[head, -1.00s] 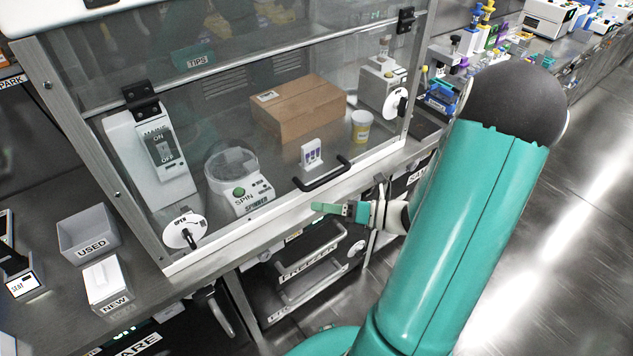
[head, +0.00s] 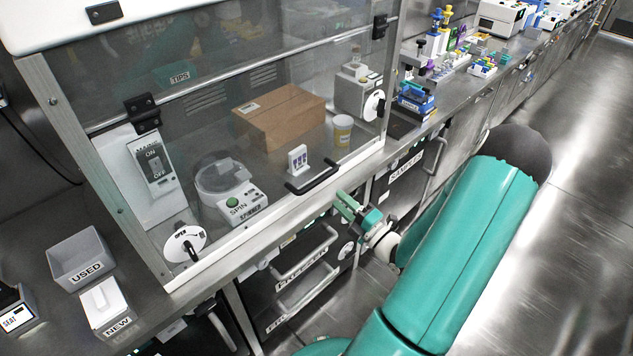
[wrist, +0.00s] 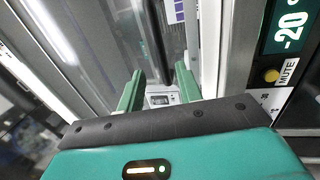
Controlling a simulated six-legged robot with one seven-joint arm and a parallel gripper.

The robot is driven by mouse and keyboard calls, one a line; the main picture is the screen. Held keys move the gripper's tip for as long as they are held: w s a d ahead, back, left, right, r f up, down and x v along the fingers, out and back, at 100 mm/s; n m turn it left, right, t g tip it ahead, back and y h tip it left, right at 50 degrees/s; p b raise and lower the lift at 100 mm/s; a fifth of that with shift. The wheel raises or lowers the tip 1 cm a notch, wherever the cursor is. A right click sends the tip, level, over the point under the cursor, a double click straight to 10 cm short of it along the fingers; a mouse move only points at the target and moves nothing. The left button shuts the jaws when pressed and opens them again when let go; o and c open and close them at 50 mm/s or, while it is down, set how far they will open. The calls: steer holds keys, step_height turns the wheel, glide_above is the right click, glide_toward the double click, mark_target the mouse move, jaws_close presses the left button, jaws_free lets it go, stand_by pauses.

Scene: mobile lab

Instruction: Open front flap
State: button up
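The front flap (head: 270,168) is a clear panel on the metal-framed enclosure. It hangs down in the shut position below two black hinges (head: 143,113). A black bar handle (head: 313,177) sits on its lower edge. White round latches are at its lower left (head: 185,244) and right (head: 374,105); the left one reads OPEN. My gripper (head: 347,204) is just below and right of the handle, apart from it, pointing toward the enclosure. In the wrist view my gripper (wrist: 159,82) has its two green fingers apart, with nothing held between them.
Behind the flap are a spinner (head: 228,187), a cardboard box (head: 279,115) and a yellow-labelled cup (head: 342,130). Freezer drawers (head: 305,265) with handles lie below my gripper. USED (head: 82,258) and NEW (head: 104,306) bins stand left. The floor at right is clear.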

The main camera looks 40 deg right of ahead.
mark_target(318, 181)
steer(key=w, duration=0.3)
steer(key=w+r, duration=0.1)
steer(key=w, duration=0.2)
steer(key=w+r, duration=0.1)
steer(key=w, duration=0.2)
steer(key=shift+w+a, duration=0.15)
steer(key=shift+w, duration=0.1)
jaws_close()
